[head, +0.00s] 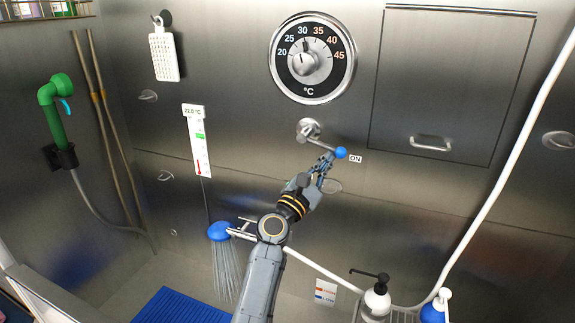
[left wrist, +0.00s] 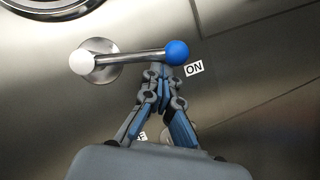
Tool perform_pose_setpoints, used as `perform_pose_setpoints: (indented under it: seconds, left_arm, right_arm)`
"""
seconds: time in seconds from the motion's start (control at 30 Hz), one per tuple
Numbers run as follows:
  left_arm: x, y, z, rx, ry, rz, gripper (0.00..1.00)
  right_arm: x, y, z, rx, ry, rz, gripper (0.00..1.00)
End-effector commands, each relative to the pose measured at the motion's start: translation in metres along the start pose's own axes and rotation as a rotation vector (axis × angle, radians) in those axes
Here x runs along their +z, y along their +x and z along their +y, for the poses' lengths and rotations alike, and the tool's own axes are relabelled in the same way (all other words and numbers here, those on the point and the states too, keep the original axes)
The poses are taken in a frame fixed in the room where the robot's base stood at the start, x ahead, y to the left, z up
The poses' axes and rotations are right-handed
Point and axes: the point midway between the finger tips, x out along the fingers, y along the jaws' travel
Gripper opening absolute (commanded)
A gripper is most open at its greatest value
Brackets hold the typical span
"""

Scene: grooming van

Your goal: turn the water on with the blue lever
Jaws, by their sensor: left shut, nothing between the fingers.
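The lever (head: 322,145) is a metal rod on a round wall mount, ending in a blue ball (head: 341,153). In the left wrist view the blue ball (left wrist: 176,52) points right, beside the ON label (left wrist: 194,69). My left gripper (head: 327,160) is shut and empty. In the left wrist view its fingertips (left wrist: 161,70) are just below the rod and ball; whether they touch I cannot tell. Another label (left wrist: 141,136) is mostly hidden behind my fingers. Water streams (head: 226,270) come down from the blue shower head (head: 219,231). My right gripper is not in view.
A temperature dial (head: 312,58) is above the lever, and a panel with a handle (head: 431,144) is to its right. A white hose (head: 505,175) hangs at the right. Pump bottles (head: 376,300) stand at lower right. A blue mat (head: 182,307) lies at lower left.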

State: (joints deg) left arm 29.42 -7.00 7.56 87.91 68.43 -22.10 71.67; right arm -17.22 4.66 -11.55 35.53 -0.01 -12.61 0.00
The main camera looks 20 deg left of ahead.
Motion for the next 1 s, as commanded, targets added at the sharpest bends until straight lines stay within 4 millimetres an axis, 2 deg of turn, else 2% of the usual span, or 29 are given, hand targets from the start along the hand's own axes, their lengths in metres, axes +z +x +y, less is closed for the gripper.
perform_pose_setpoints:
  seconds: [0.3, 0.43, 0.57, 0.8, 1.0]
  left_arm:
    - [0.003, 0.001, 0.001, 0.001, 0.0, -0.004, 0.0]
    - [0.001, -0.006, 0.0, 0.001, -0.001, -0.003, 0.0]
    - [0.0, -0.027, 0.0, 0.0, 0.0, -0.001, 0.0]
    - [-0.001, -0.08, 0.0, 0.0, -0.001, 0.002, 0.0]
    - [-0.002, -0.11, 0.0, 0.0, 0.0, 0.002, 0.0]
  right_arm:
    - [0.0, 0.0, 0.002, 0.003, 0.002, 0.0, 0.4]
    - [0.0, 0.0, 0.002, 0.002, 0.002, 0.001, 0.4]
    - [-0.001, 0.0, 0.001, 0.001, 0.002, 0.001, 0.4]
    - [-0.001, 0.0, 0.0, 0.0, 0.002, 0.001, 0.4]
    - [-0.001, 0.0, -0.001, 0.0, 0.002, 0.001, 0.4]
